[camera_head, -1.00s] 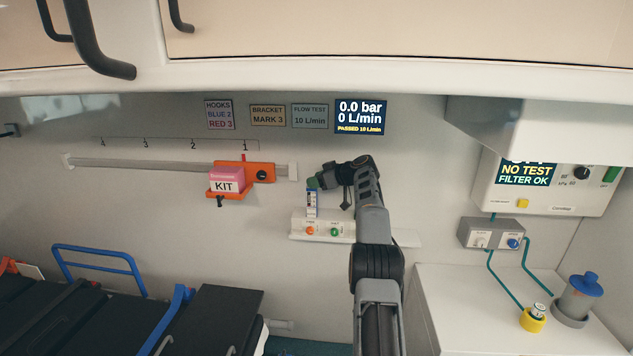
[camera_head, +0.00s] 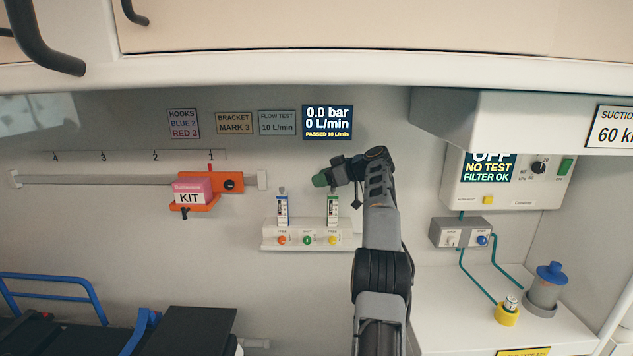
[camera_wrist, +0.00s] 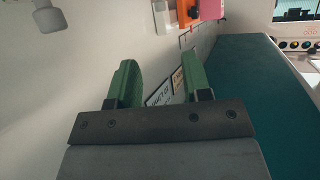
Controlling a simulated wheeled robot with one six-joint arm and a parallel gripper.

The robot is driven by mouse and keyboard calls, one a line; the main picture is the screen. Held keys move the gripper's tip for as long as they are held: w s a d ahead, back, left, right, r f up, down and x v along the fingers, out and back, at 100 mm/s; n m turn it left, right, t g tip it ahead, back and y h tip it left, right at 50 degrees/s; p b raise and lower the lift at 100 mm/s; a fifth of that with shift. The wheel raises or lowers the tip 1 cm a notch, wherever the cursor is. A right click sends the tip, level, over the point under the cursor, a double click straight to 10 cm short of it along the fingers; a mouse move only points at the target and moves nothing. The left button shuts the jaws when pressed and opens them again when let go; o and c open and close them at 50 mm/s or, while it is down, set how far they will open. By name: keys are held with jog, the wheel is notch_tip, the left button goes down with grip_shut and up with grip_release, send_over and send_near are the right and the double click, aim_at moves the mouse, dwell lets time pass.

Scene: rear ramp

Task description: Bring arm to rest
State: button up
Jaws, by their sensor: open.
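My gripper (camera_head: 322,179) is in front of the back wall, just above the white shelf (camera_head: 300,248) with the flow meters. In the wrist view my gripper (camera_wrist: 160,82) shows two green fingers spread apart with nothing between them. A blue-marked flow meter (camera_head: 282,209) and a green-marked flow meter (camera_head: 332,208) stand upright on the shelf. The green-marked one is just below my gripper; whether they touch I cannot tell.
A pink kit (camera_head: 190,192) sits in an orange bracket (camera_head: 230,184) on the wall rail. The suction unit (camera_head: 505,190) is at the right, above a white counter (camera_head: 460,325) with a capped jar (camera_head: 547,293). A dark stretcher (camera_head: 190,328) lies below left. Cabinets overhang the top.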

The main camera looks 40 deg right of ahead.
dwell(0.5)
jog(key=s+a+f+m+g+h, duration=0.1)
jog(key=s+a+m+g, duration=0.15)
jog(key=a, duration=0.85)
jog(key=s+a+f+m+g+h, duration=0.1)
jog(key=s+a+f+m+g, duration=0.15)
jog(key=a, duration=0.85)
jog(key=s+a+f+g+h, duration=0.1)
jog(key=s+a+f, duration=0.3)
jog(key=s, duration=0.3)
jog(key=s+a+f+h, duration=0.2)
jog(key=s+a+f, duration=0.2)
jog(key=s, duration=0.4)
jog(key=s+a+f+g+h, duration=0.1)
jog(key=s+a+f, duration=0.3)
jog(key=s+f, duration=0.2)
jog(key=shift+s+f+m+g, duration=0.15)
jog(key=shift+s+m+g, duration=0.2)
jog(key=shift+s, duration=0.9)
jog(key=shift+a, duration=0.1)
